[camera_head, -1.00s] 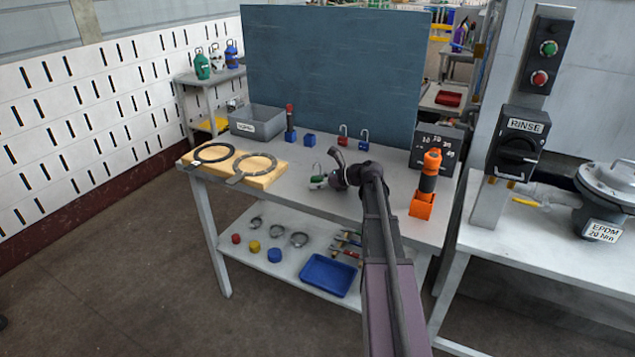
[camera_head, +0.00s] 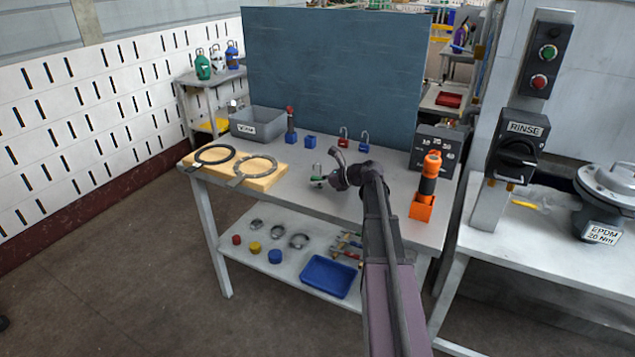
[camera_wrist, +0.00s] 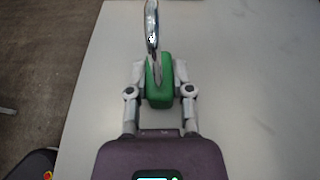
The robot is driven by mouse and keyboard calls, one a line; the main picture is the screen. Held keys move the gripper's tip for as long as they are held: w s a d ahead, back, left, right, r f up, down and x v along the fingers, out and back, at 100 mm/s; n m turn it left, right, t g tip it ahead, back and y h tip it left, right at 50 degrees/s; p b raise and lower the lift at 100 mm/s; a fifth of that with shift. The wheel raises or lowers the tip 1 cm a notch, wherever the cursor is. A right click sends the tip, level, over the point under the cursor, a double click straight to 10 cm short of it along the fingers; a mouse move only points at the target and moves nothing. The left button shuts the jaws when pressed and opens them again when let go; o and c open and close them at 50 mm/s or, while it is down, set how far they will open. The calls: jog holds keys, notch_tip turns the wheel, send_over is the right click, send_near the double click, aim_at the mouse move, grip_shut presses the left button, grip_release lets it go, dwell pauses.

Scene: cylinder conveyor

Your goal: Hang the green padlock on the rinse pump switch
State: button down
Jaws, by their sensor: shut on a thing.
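The green padlock sits between my gripper's fingers in the wrist view (camera_wrist: 159,97), its metal shackle pointing away from the gripper. In the head view the padlock (camera_head: 317,179) is small and partly hidden by my gripper (camera_head: 328,180). My gripper, also seen in the wrist view (camera_wrist: 160,88), is shut on the padlock's green body, over the workbench top. I cannot tell whether the padlock touches the bench. The rinse pump switch (camera_head: 516,150) is a black box with a dark rotary handle and a RINSE label, on a grey post to the right.
The workbench (camera_head: 300,205) also holds a red padlock (camera_head: 343,141), a blue padlock (camera_head: 364,146), an orange tool in a holder (camera_head: 423,204), a grey bin (camera_head: 257,122) and a wooden board with rings (camera_head: 262,182). A metal valve body (camera_head: 607,190) stands right of the switch.

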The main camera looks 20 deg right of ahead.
aim_at(317, 178)
jog(key=shift+r+p, duration=0.65)
jog(key=shift+r, duration=0.2)
jog(key=shift+r+p, duration=0.85)
jog(key=s, duration=1.4)
jog(key=shift+s+d+r+p, duration=0.1)
jog(key=shift+s+r+p, duration=0.05)
jog(key=shift+r+p, duration=0.2)
jog(key=shift+s, duration=0.85)
jog(key=shift+s, duration=0.1)
